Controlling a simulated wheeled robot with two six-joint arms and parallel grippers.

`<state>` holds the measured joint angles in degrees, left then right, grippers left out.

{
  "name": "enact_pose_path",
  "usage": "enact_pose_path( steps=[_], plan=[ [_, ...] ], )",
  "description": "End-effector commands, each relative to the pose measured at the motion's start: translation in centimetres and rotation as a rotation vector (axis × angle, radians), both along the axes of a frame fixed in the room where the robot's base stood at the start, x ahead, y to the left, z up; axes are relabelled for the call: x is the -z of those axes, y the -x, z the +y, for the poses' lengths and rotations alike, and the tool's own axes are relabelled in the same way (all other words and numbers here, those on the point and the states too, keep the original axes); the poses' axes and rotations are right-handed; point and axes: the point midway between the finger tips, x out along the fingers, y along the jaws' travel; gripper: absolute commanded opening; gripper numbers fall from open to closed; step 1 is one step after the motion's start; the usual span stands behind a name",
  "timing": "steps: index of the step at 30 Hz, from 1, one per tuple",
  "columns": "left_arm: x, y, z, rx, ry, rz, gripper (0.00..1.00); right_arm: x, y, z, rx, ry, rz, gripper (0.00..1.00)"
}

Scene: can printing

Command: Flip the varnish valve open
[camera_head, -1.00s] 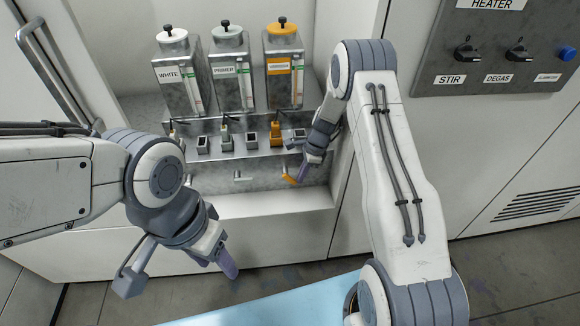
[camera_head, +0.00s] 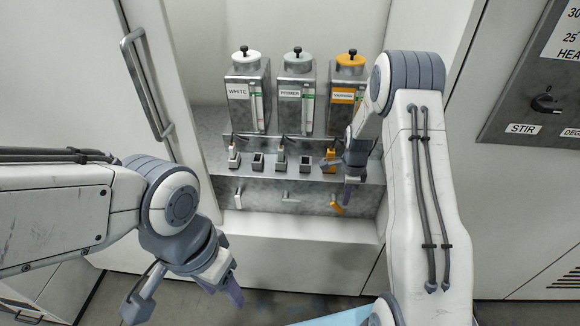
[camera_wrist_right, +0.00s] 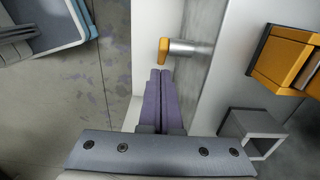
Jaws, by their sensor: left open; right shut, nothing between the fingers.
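The varnish valve (camera_head: 337,205) is a small orange lever on the front panel below the orange-lidded varnish tank (camera_head: 345,88). In the right wrist view its orange handle (camera_wrist_right: 163,51) sits on a short metal stem. My right gripper (camera_head: 349,193) is shut and empty, right beside the lever. In the wrist view its purple fingertips (camera_wrist_right: 160,72) are close to the handle's end; I cannot tell whether they touch. My left gripper (camera_head: 222,287) is open, low at the left, away from the valves.
The white tank (camera_head: 238,100) and primer tank (camera_head: 296,97) stand left of the varnish tank, with grey levers (camera_head: 238,197) below. Several small square cups sit on the metal shelf (camera_head: 215,150). A control panel with a STIR knob (camera_head: 546,101) is at the right.

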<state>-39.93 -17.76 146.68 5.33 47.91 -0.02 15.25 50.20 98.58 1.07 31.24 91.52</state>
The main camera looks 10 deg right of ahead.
Motion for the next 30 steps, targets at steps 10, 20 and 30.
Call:
enact_pose_path(
  steps=[10, 20, 30],
  plan=[
    [0.3, 0.0, 0.0, 0.000, 0.000, 0.000, 0.53, -4.6, 0.0, -0.4, 0.006, 0.011, -0.002, 0.00],
    [0.3, 0.0, 0.0, 0.000, 0.000, 0.000, 0.53, -11.1, 0.0, -0.4, 0.006, 0.011, -0.003, 0.00],
    [-0.3, 0.0, 0.0, 0.000, 0.000, 0.000, 0.53, -15.9, 0.8, 3.0, -0.161, 0.007, -0.005, 0.00]
  ],
)
